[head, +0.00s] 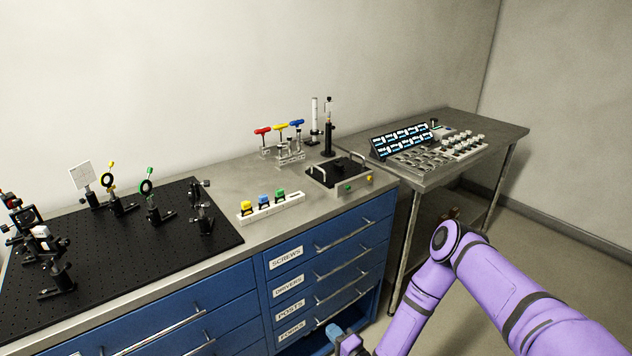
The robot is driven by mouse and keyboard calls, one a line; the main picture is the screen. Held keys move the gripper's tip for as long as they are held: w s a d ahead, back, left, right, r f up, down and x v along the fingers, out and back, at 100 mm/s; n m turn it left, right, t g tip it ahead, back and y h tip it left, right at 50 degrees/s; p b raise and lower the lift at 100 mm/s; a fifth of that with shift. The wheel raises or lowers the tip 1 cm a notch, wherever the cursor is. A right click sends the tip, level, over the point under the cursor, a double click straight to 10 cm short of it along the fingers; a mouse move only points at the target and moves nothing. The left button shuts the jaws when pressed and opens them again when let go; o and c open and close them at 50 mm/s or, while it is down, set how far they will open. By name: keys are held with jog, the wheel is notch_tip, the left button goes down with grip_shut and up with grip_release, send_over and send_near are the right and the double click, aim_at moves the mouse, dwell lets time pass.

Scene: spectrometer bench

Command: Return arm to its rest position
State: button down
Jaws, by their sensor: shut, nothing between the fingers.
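My purple arm (470,285) enters from the lower right of the head view. It bends at an elbow and runs down past the bottom edge, in front of the floor and to the right of the blue drawer cabinet (260,335). The fingers of my gripper lie out of the picture, so what they are near is hidden. A small blue and dark part shows at the bottom edge left of the arm; I cannot tell what it is.
A black optical breadboard (120,245) with several mounts covers the bench's left. A white block (272,208) with coloured pieces, a grey box (340,178) and coloured-handle drivers (280,127) stand to its right. A steel side table (490,140) holds a display panel (402,140) and trays.

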jog(key=w+d+r+n+g+h, duration=0.15)
jog(key=w+r+n, duration=0.25)
jog(key=w+r, duration=0.4)
jog(key=w+d+r+n+g, duration=0.3)
jog(key=w+r+n, duration=0.15)
jog(key=r, duration=0.55)
jog(key=d+r+n+h, duration=0.1)
jog(key=d+r+h, duration=0.3)
jog(key=r, duration=0.8)
jog(key=d+r+n+h, duration=0.15)
jog(key=d+r, duration=0.45)
jog(key=r, duration=0.6)
jog(key=s+d+r+g+h, duration=0.15)
jog(key=s+d+r, duration=0.25)
jog(key=s+r, duration=0.5)
jog(key=s+d+r+g+h, duration=0.1)
jog(key=s+d+r+h, duration=0.25)
jog(key=s+r, duration=0.55)
jog(key=s+d+r+g, duration=0.1)
jog(key=s+r, duration=0.1)
jog(key=s, duration=0.9)
jog(key=s+d+r+g+y, duration=0.1)
jog(key=s+r, duration=0.2)
jog(key=s, duration=0.8)
jog(key=shift+d+r, duration=0.15)
jog(key=shift+r, duration=0.15)
